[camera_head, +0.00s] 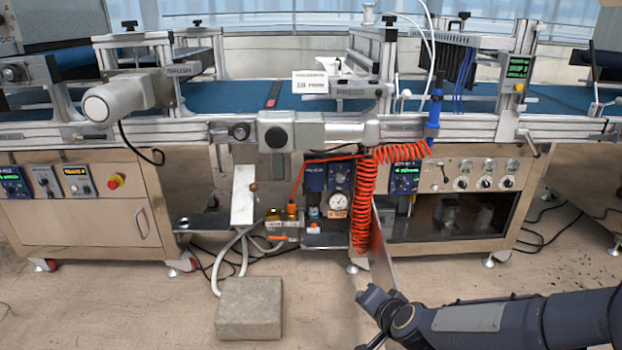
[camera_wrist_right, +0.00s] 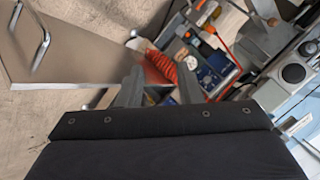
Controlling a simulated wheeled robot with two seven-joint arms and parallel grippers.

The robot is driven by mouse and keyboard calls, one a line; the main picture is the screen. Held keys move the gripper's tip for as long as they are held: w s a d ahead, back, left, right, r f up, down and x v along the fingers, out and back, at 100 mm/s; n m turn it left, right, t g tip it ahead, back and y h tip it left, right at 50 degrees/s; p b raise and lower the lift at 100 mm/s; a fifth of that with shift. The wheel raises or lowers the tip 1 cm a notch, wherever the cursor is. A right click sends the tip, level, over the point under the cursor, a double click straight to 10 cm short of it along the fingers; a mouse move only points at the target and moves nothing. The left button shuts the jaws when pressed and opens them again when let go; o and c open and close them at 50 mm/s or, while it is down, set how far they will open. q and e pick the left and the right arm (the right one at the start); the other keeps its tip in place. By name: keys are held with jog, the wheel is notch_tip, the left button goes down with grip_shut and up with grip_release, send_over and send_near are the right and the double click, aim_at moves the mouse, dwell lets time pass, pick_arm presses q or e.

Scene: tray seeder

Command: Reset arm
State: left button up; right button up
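My right arm comes in from the lower right in the head view. My right gripper (camera_head: 372,322) is low over the floor, in front of the machine. In the right wrist view its two grey fingers (camera_wrist_right: 158,90) stand apart. A blurred reddish patch lies between and beyond them; I see no clear object gripped there. A thin pale strip (camera_head: 385,262) rises from beside the gripper in the head view; I cannot tell whether it touches the gripper. My left arm and gripper are not in view.
The tray seeder line (camera_head: 420,127) spans the scene, with a red coiled hose (camera_head: 363,210) hanging at its middle. A concrete block (camera_head: 249,308) sits on the floor left of my gripper. A steel cabinet (camera_head: 88,215) stands at left. Bare floor lies in front.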

jog(key=s+d+r+n+g+y, duration=0.1)
jog(key=s+d+r+n+y, duration=0.15)
jog(key=s+r, duration=0.65)
jog(key=s+d+f+n+g+h+p, duration=0.1)
jog(key=s+d+n+g, duration=0.15)
jog(key=s, duration=0.65)
jog(key=s+d+f+n+g+p, duration=0.1)
jog(key=s+d, duration=0.2)
jog(key=s, duration=0.6)
notch_tip(320, 180, up, 36)
jog(key=p, duration=3.5)
jog(key=shift+r+p, duration=0.15)
jog(key=shift+p, duration=0.25)
jog(key=shift+a, duration=0.1)
